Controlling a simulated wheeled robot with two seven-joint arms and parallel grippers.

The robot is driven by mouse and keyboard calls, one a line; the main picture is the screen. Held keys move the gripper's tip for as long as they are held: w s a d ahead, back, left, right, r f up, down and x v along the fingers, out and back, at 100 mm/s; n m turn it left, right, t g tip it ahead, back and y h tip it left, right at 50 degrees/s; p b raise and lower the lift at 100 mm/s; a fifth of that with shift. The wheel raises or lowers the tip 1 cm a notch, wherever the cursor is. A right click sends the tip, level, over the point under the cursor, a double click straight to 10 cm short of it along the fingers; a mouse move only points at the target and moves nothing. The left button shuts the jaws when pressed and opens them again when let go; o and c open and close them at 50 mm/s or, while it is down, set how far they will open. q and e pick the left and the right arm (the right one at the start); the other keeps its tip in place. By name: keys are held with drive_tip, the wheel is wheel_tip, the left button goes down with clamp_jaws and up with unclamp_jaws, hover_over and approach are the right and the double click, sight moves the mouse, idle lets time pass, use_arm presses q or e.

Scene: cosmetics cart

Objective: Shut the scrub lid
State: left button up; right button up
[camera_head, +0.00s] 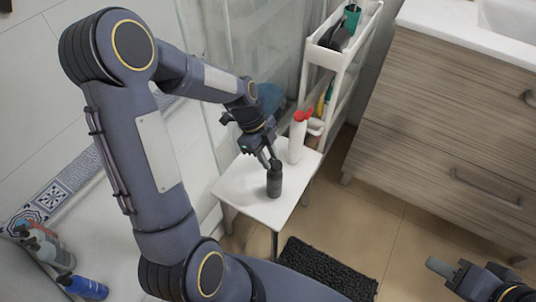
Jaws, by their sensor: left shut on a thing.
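A small dark grey bottle (274,184), which I take to be the scrub, stands upright on a small white table (240,195). My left gripper (269,160) reaches down from above and is shut on the top of this bottle. The lid is largely hidden by the fingers and too small to tell whether it is open or closed. My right gripper (452,272) is at the bottom right, low and away from the table.
A white bottle with a red top (297,140) stands just behind the dark bottle. A white shelf cart (345,57) is behind the table. A wooden cabinet (450,115) is at the right. A black mat (325,272) lies on the floor. Several bottles, one blue (85,288), are at the lower left.

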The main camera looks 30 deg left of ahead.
use_arm(q)
drive_tip(key=h+b, duration=0.1)
drive_tip(key=a+f+h+b, duration=0.1)
drive_tip(key=b, duration=0.1)
drive_tip(key=shift+f+h, duration=0.1)
drive_tip(key=shift+h, duration=0.3)
drive_tip(key=o, duration=1)
